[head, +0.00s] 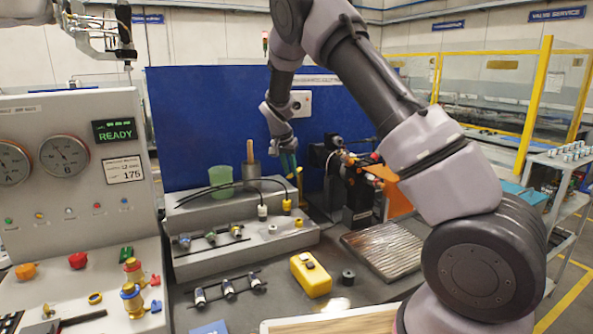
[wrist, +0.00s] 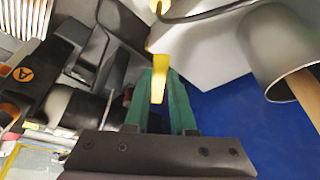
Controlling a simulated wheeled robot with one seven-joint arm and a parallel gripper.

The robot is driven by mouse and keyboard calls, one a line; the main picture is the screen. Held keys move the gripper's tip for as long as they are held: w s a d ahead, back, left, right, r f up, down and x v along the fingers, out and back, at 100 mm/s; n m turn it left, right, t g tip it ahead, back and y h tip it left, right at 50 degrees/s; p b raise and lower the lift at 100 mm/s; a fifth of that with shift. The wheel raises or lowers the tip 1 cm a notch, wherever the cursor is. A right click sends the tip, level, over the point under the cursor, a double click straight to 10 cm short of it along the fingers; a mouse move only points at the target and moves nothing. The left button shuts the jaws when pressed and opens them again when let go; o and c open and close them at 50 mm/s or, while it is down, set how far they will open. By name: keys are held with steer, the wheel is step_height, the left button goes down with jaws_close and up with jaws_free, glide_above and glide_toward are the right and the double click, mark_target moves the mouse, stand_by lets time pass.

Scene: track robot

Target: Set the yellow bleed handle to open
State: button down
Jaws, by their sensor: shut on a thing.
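The yellow bleed handle (wrist: 158,80) is a narrow flat bar in the wrist view. It stands between the two green fingers of my gripper (wrist: 159,100), which are shut on it. In the head view my gripper (head: 290,163) reaches down in front of the blue panel, left of the black valve unit. A thin yellow part of the handle (head: 300,177) shows just beside the fingertips. The fingers hide some of the handle, and I cannot read its open or closed marking.
The black unit (head: 357,190) with orange parts stands close right of my gripper. A green cup (head: 221,178) and a grey holder (head: 251,170) stand to the left. A yellow box (head: 310,275) and a ribbed metal plate (head: 383,250) lie in front. A gauge panel (head: 75,180) is far left.

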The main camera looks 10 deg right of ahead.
steer(key=w+a+m, duration=0.1)
steer(key=a+m+g+h, duration=0.1)
steer(key=m, duration=0.1)
steer(key=shift+w+m, duration=0.3)
steer(key=shift+w, duration=0.1)
steer(key=shift+w+a+m+g+h, duration=0.15)
steer(key=shift+w+a+m+g, duration=0.15)
steer(key=shift+w+m, duration=0.35)
steer(key=shift+w+a+m+g+h, duration=0.2)
steer(key=shift+w+a+m, duration=0.1)
steer(key=shift+m, duration=0.65)
steer(key=c, duration=0.8)
jaws_free()
steer(key=shift+o, duration=0.3)
steer(key=v, duration=1)
steer(key=shift+r, duration=0.35)
